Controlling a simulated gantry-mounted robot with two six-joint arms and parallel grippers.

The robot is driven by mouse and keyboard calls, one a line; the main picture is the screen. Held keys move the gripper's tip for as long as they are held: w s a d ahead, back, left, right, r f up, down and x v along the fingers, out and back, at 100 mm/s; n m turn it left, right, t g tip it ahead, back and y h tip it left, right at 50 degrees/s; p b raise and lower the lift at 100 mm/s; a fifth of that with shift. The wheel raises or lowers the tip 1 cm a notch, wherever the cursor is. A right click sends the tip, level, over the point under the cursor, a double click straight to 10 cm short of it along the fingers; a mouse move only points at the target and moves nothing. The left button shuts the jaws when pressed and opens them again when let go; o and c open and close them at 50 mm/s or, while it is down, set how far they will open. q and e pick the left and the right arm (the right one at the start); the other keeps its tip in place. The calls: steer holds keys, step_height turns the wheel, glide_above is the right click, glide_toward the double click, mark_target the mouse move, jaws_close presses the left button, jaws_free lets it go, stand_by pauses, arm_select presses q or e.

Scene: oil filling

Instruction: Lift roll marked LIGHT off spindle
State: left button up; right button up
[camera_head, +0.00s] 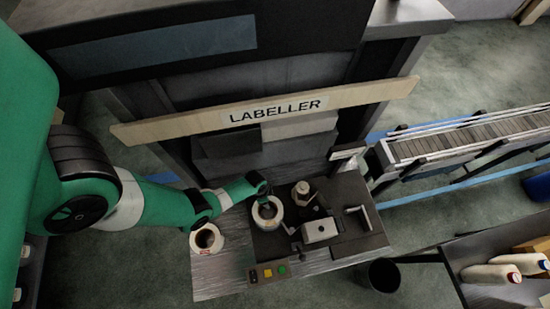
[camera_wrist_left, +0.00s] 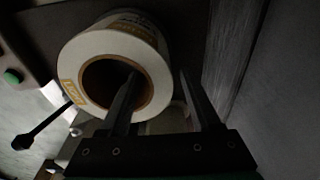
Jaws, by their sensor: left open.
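A white label roll (camera_head: 267,213) with a brown core sits on the labeller's dark top plate. My left gripper (camera_head: 264,199) is at this roll, open. In the wrist view one finger of the gripper (camera_wrist_left: 158,74) lies across the core opening and the other stands outside the roll's wall. I cannot tell how deep the fingers reach. The spindle is hidden. My right gripper is not in view.
A second white roll (camera_head: 206,238) stands left on the metal bench. The labeller mechanism (camera_head: 320,230) is close right, with a button panel (camera_head: 268,273) in front. The LABELLER board (camera_head: 270,110) crosses above. A black bin (camera_head: 383,275) and conveyor (camera_head: 470,140) lie right.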

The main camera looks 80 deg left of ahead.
arm_select(q)
steer(key=shift+f, duration=0.5)
steer(key=shift+r, duration=0.1)
steer(key=shift+c, duration=0.3)
jaws_close()
stand_by(0.7)
